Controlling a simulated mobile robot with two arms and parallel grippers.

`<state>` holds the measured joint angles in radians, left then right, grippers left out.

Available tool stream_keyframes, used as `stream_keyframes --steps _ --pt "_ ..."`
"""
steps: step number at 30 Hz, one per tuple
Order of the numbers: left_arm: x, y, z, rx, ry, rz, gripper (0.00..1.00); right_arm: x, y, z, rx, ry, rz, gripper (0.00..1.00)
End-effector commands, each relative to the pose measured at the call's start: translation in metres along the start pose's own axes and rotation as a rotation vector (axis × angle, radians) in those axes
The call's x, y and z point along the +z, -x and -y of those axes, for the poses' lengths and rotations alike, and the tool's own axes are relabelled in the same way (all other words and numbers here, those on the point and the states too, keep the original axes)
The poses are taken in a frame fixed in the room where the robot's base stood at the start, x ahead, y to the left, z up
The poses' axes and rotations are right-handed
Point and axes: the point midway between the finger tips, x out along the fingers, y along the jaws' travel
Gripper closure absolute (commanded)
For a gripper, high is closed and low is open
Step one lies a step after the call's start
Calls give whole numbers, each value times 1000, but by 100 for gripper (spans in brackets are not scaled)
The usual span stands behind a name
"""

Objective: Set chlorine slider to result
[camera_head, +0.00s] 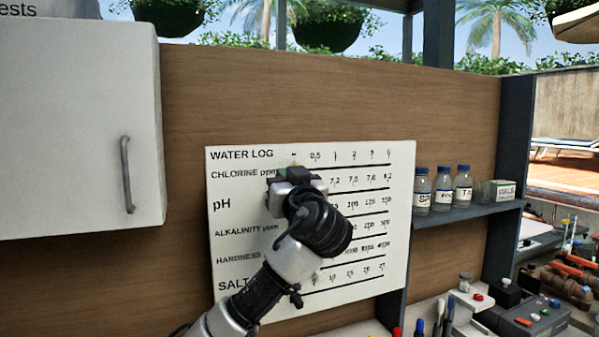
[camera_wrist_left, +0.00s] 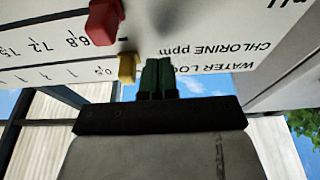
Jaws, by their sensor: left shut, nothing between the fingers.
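The white water log board (camera_head: 385,300) hangs on the wooden wall, with rows for chlorine, pH, alkalinity, hardness and salt. In the left wrist view, which is upside down, a yellow slider (camera_wrist_left: 127,67) sits on the chlorine row near the 0,5 mark. A red slider (camera_wrist_left: 103,22) sits on the pH row by 6,8. My left gripper (camera_wrist_left: 157,77) is shut and empty, its green fingertips at the board on the label side of the yellow slider. Whether they touch it is unclear. In the head view this gripper (camera_head: 290,176) hides the row starts. My right gripper is out of view.
A white cabinet (camera_head: 75,130) with a handle stands out left of the board. A shelf (camera_head: 465,213) with labelled bottles (camera_head: 443,188) is close on the right. Pens, a device (camera_head: 525,318) and pipes lie lower right.

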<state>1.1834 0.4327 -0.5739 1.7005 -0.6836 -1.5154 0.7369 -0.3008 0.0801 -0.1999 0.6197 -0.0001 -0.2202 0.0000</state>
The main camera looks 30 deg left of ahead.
Motion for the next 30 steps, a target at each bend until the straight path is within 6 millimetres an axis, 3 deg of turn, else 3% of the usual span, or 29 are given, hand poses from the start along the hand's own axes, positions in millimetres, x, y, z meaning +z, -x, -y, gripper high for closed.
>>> stream_keyframes --steps 10,30 --pt "0 0 -3 0 1 1 100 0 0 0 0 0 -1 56" --pt "0 0 -44 1 0 1 100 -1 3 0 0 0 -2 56"
